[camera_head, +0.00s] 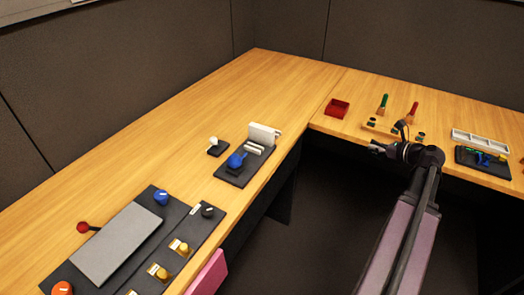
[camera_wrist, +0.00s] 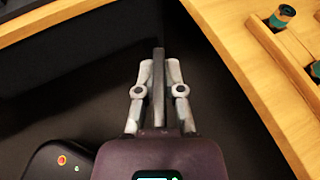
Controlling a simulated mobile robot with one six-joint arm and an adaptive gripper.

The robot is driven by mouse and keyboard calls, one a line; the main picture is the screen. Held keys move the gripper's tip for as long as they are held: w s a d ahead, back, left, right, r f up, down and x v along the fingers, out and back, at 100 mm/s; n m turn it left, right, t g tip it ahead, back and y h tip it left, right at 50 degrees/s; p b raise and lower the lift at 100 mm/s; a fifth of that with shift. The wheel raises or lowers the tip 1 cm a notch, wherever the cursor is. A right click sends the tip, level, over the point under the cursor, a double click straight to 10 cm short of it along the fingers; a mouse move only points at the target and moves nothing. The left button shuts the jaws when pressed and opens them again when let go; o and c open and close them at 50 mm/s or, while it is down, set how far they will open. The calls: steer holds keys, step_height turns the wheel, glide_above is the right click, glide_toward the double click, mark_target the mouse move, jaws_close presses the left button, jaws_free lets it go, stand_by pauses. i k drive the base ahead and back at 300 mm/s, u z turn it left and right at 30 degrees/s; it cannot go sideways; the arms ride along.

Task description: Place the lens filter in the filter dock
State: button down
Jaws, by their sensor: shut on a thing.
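My gripper (camera_wrist: 158,75) is closed on a thin grey upright piece (camera_wrist: 158,85) in the wrist view. The piece shows edge-on between the two fingers and reaches a little past their tips. It may be the lens filter, but its face is hidden. I cannot tell for sure which fixture is the filter dock.
The rack carries green (camera_head: 383,103) and red (camera_head: 413,112) upright pieces and dark caps. A red tray (camera_head: 337,107) stands left of it, a white sectioned tray (camera_head: 480,141) right. A dark base with a blue part (camera_head: 236,160) and a large panel (camera_head: 117,243) lie left. The middle back tabletop is clear.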

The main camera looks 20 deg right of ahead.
mark_target(254, 150)
steer(key=z, duration=0.1)
steer(key=k, duration=1.2)
steer(key=u, duration=0.8)
steer(key=i, duration=1)
steer(key=u, duration=0.05)
